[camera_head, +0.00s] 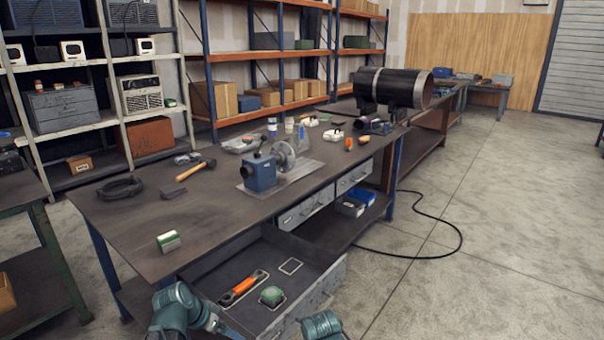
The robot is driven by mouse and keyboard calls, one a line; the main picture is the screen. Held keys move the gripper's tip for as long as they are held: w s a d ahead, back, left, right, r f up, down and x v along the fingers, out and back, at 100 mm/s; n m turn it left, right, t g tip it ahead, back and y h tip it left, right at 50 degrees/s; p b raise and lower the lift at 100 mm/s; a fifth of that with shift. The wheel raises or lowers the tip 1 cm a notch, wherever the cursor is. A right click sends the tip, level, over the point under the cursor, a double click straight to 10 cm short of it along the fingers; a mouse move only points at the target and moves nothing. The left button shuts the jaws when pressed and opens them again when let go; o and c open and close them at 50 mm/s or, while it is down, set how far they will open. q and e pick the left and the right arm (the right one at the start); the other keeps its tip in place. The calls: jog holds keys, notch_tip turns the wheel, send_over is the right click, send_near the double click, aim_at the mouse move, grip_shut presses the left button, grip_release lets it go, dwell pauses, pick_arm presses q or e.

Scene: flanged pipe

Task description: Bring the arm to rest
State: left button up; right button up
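Teal parts of my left arm (175,312) show at the bottom edge, in front of the open drawer's left corner. A teal part of my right arm (322,327) shows at the bottom edge, near the drawer's front. Neither gripper's fingers show, so what they hold is hidden. No object is seen in contact with the visible arm parts.
The open drawer (318,287) holds an orange-handled tool (243,287) and a green round item (272,295).

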pick_arm(q)
jog(key=s+d+f+n+g+y, duration=0.3)
jog(key=s+d+n+y, duration=0.15)
jog(key=s, duration=0.45)
jog(key=s+d+r+m+p, duration=0.1)
jog(key=s+d+r+p, duration=0.2)
jog(key=d+r+p, duration=0.2)
jog(key=s+d+r+m+g+p, duration=0.1)
jog(key=s+d+r+p, duration=0.1)
jog(key=d+r+p, duration=0.3)
jog(key=shift+s+r+m+p, duration=0.4)
jog(key=shift+r+p, duration=0.15)
jog(key=shift+r, duration=0.3)
